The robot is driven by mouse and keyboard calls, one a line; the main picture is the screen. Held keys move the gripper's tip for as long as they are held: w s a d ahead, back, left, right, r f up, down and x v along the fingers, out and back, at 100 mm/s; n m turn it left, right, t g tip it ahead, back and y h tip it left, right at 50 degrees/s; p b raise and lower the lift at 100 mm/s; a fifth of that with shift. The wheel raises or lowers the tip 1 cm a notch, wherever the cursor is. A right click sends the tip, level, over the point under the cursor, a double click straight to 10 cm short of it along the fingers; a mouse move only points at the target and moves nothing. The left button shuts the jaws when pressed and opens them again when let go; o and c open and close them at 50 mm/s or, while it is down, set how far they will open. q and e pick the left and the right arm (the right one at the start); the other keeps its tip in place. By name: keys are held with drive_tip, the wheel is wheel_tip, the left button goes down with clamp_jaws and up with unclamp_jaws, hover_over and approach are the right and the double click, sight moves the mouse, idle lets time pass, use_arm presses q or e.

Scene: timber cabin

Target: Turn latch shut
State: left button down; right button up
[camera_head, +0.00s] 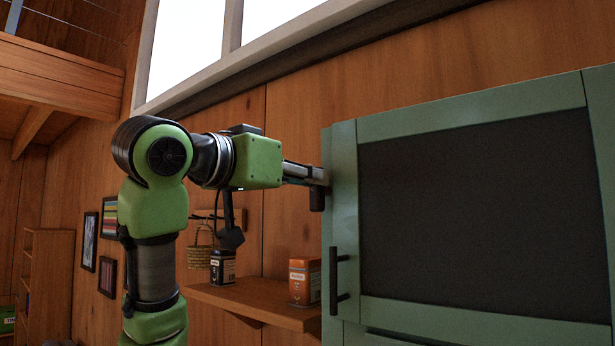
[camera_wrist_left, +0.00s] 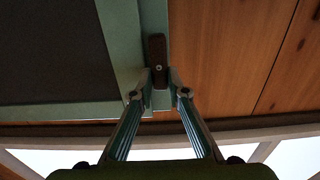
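The latch is a small dark brown bar with a round screw, on the left edge of the green cabinet. In the head view the latch (camera_head: 317,200) hangs upright from my left fingertips. In the left wrist view, which is upside down, the latch (camera_wrist_left: 157,48) stands along the cabinet frame. My left gripper (camera_head: 318,177) reaches it from the left. In the wrist view its two fingers (camera_wrist_left: 160,80) are close together, one on each side of the latch, and seem to grip it; the contact is hard to see. My right gripper is out of view.
The green cabinet door (camera_head: 470,105) has a dark panel and a black handle (camera_head: 334,281). Left of it, a wooden shelf (camera_head: 245,299) holds an orange box (camera_head: 304,282) and a dark tin (camera_head: 222,267). A basket (camera_head: 199,257) hangs behind my arm.

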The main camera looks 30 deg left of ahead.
use_arm(q)
drive_tip(key=shift+a+f+n+b, duration=0.3)
drive_tip(key=shift+n+b, duration=1.75)
drive_tip(key=shift+n, duration=0.95)
drive_tip(key=shift+a+f+n+b, duration=0.3)
drive_tip(key=shift+n+b, duration=1.8)
drive_tip(key=shift+n, duration=0.9)
drive_tip(key=shift+a+f+n+b, duration=0.3)
drive_tip(key=shift+n+b, duration=1.75)
drive_tip(key=shift+n, duration=0.95)
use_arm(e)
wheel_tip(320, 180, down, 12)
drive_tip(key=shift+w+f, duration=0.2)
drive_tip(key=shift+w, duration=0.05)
use_arm(q)
drive_tip(key=c, duration=2)
unclamp_jaws()
drive_tip(key=shift+o, duration=0.2)
drive_tip(key=shift+a, duration=0.15)
